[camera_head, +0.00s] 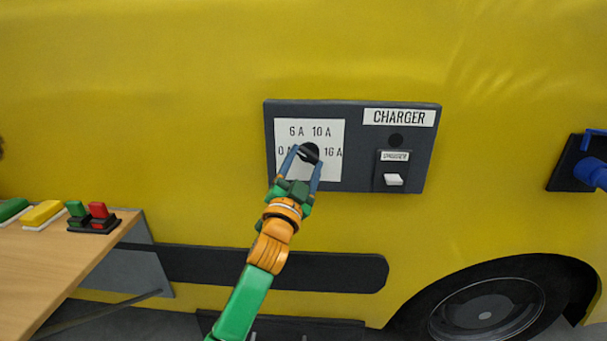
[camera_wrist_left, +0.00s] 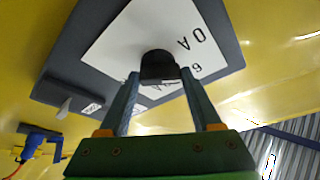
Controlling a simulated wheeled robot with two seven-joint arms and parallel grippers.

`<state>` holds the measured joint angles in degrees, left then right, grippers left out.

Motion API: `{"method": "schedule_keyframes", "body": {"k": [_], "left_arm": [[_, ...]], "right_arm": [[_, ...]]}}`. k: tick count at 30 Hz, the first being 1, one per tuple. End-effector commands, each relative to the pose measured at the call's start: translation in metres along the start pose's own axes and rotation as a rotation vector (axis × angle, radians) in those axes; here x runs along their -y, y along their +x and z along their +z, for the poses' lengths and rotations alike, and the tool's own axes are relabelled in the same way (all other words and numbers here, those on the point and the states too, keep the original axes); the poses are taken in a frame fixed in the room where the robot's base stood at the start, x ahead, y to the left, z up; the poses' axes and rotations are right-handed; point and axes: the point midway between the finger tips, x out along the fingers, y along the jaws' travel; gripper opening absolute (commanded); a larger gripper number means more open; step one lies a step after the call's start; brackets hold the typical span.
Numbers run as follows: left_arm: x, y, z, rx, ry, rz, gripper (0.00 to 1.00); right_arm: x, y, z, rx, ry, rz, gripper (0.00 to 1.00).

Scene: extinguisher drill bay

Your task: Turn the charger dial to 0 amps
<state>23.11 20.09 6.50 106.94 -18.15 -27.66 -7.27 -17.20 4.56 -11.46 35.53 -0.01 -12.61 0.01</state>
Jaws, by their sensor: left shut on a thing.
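The charger panel (camera_head: 355,180) is a dark grey box on the yellow wall, with a white dial plate (camera_head: 329,170) marked 0 A, 6 A, 10 A and 16 A. The black dial (camera_head: 309,151) sits in the middle of the plate. My left gripper (camera_head: 303,160) has its two blue fingers on either side of the dial and is shut on it. In the left wrist view the dial (camera_wrist_left: 158,66) shows between the fingertips (camera_wrist_left: 160,76). The dial's pointer is hidden, so I cannot tell its setting. My right gripper is not in view.
A white switch (camera_head: 394,179) is on the panel's right part. A wooden table (camera_head: 60,260) at left carries green, yellow and red items. A blue plug (camera_head: 590,171) is on a holder at the far right. A wheel (camera_head: 490,310) is below right.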

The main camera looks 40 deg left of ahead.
Motion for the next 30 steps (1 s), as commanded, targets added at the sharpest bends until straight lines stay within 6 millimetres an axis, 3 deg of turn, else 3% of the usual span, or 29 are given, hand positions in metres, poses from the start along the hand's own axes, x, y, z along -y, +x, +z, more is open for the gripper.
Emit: {"method": "schedule_keyframes", "body": {"k": [1,12,30], "left_arm": [[-0.004,-0.002,0.004,0.001,-0.045,-0.016,0.09],[-0.006,-0.001,0.003,0.0,-0.343,-0.139,0.09],[-0.006,0.0,-0.001,-0.001,-0.572,-0.237,0.09]], "right_arm": [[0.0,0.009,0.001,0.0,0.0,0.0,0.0],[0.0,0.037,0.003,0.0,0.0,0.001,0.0],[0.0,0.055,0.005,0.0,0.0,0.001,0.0]]}}
